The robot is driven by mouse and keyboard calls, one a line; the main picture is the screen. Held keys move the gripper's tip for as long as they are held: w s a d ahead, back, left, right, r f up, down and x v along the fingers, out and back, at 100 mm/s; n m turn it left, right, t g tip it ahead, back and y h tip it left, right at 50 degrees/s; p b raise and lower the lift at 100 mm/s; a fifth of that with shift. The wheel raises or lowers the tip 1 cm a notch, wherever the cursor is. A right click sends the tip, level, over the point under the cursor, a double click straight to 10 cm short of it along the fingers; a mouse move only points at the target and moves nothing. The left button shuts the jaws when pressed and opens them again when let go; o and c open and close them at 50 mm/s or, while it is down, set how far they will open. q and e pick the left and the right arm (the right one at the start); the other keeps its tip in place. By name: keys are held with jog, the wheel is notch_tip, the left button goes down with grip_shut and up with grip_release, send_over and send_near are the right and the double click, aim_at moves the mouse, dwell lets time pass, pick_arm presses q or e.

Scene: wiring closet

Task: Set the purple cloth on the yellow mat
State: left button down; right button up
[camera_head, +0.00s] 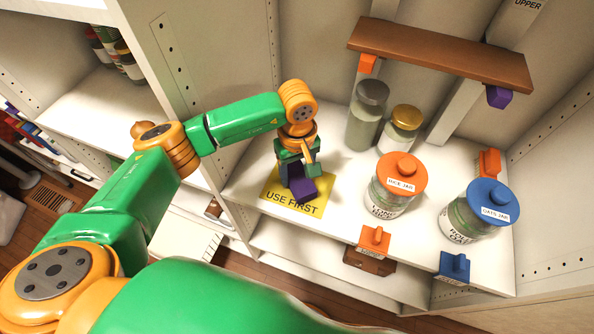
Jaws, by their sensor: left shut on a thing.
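The purple cloth (299,191) is a small dark purple piece in the jaws of my left gripper (298,174). The gripper points down and is shut on the cloth, over the yellow mat (322,189). The mat lies flat on the white shelf and reads "USE FIRST". The cloth overlaps the middle of the mat in the head view; I cannot tell whether it touches the mat. The gripper and the cloth hide part of the mat. My right gripper is not in view.
A grey-lidded jar (366,116) and gold-lidded jar (400,131) stand behind. A brown upper shelf (440,53) overhangs the back. The cabinet's side wall (213,60) is at left.

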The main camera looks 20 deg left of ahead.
pick_arm(q)
jog(key=shift+f+b, duration=0.4)
jog(key=shift+b, duration=0.05)
jog(key=shift+c, duration=2.3)
grip_release()
jog(key=o, duration=0.5)
jog(key=shift+c, duration=0.2)
notch_tip(320, 180, up, 8)
jog(key=p, duration=0.5)
jog(key=shift+r, duration=0.1)
jog(key=shift+s, duration=0.1)
